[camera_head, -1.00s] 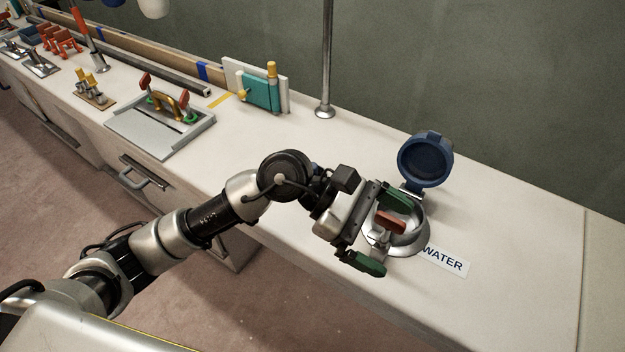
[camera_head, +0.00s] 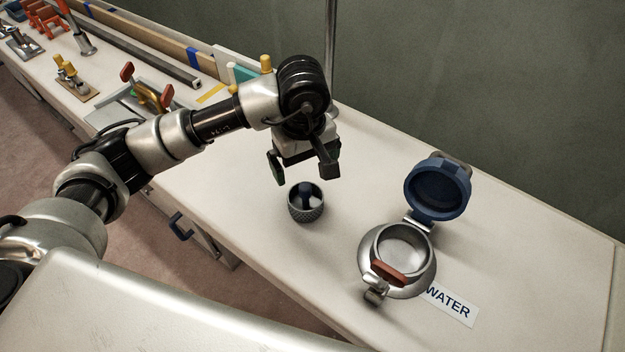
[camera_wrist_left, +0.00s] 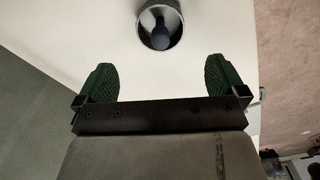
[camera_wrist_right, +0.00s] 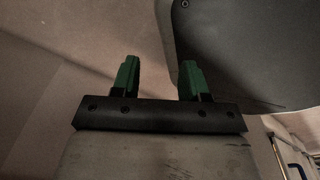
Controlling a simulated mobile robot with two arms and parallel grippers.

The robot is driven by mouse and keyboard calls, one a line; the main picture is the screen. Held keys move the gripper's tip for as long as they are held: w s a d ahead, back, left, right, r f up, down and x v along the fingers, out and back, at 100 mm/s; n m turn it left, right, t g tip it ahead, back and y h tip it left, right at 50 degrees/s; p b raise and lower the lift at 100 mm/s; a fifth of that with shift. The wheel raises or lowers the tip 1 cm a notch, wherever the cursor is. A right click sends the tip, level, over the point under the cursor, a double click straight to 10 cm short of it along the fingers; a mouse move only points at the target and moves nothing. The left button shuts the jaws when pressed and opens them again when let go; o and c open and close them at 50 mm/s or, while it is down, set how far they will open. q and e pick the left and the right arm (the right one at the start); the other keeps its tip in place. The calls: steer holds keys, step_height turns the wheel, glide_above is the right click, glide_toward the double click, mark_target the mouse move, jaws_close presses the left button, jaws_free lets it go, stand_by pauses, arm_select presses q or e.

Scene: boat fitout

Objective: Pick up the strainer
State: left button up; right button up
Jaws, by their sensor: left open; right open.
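The strainer (camera_head: 305,207) is a small dark mesh cup with a dark blue knob inside. It stands upright on the white counter, left of the metal filler. My left gripper (camera_head: 302,168) is open and empty, pointing down just behind and above the strainer, apart from it. In the left wrist view the strainer (camera_wrist_left: 175,22) is at the top edge, partly cut off, beyond the gap between the open green fingers (camera_wrist_left: 160,75). My right gripper (camera_wrist_right: 159,68) is open and empty in its own wrist view, away from the strainer.
The round metal filler (camera_head: 412,278) has a raised blue lid (camera_head: 438,190) and a red handle (camera_head: 389,273). A WATER label (camera_head: 450,304) lies beside it. A metal post (camera_head: 330,40) stands behind my left arm. Trays and fittings crowd the far left; counter around the strainer is clear.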

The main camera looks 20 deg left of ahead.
mark_target(306, 186)
arm_select(q)
step_height(306, 186, down, 2)
steer(key=shift+a+f, duration=0.1)
steer(key=shift+f, duration=0.15)
steer(key=f, duration=0.2)
steer(key=shift+s+f, duration=0.2)
steer(key=shift+f, duration=0.45)
steer(key=f, duration=0.4)
steer(key=shift+w+f+p, duration=0.25)
steer(key=shift+f+p, duration=0.15)
steer(key=c, duration=0.9)
arm_select(e)
steer(key=shift+s+r, duration=0.2)
steer(key=shift+s, duration=0.3)
steer(key=shift+s+r, duration=0.15)
steer(key=shift+s, duration=0.3)
